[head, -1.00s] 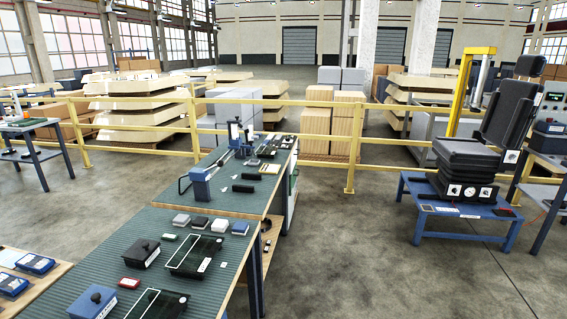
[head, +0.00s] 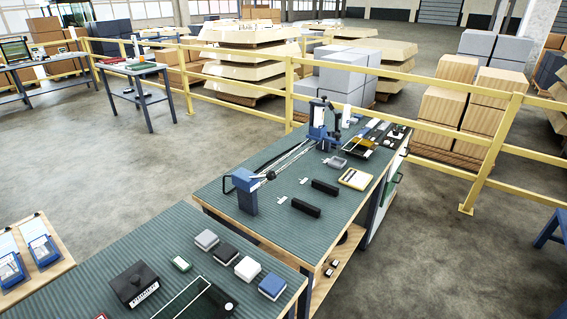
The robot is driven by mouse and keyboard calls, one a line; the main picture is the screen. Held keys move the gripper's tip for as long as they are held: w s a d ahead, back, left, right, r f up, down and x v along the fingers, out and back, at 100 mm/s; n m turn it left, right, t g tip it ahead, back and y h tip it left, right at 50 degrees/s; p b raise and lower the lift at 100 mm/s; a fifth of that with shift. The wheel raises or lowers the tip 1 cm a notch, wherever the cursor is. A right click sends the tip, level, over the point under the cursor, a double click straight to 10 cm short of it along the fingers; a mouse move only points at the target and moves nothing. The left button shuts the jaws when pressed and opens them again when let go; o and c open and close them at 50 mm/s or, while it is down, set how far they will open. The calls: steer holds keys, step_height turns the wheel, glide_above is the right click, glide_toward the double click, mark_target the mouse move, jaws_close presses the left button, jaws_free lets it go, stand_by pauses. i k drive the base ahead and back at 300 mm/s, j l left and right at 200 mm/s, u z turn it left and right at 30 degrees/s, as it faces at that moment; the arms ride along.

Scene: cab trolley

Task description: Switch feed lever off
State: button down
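I cannot pick out the feed lever for certain in the head view. A blue machine stands on the far green-topped bench (head: 225,192), with a blue block (head: 246,192) at its near end. Dark rods (head: 290,158) run from this block to an upright blue and black unit (head: 322,124) at the back. Small fittings on both ends are too small to tell apart, so a lever's position cannot be read. My gripper is not in view.
Two black bars (head: 306,207) and a yellow-edged pad (head: 355,179) lie on that bench. The near bench holds a black box (head: 135,284) and several small blocks. A yellow railing (head: 420,128) runs behind. Open floor (head: 110,175) lies left.

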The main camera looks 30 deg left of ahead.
mark_target(271, 175)
steer(key=i+j+u, duration=0.25)
steer(key=i, duration=0.25)
steer(key=i+u, duration=0.25)
steer(key=i, duration=0.3)
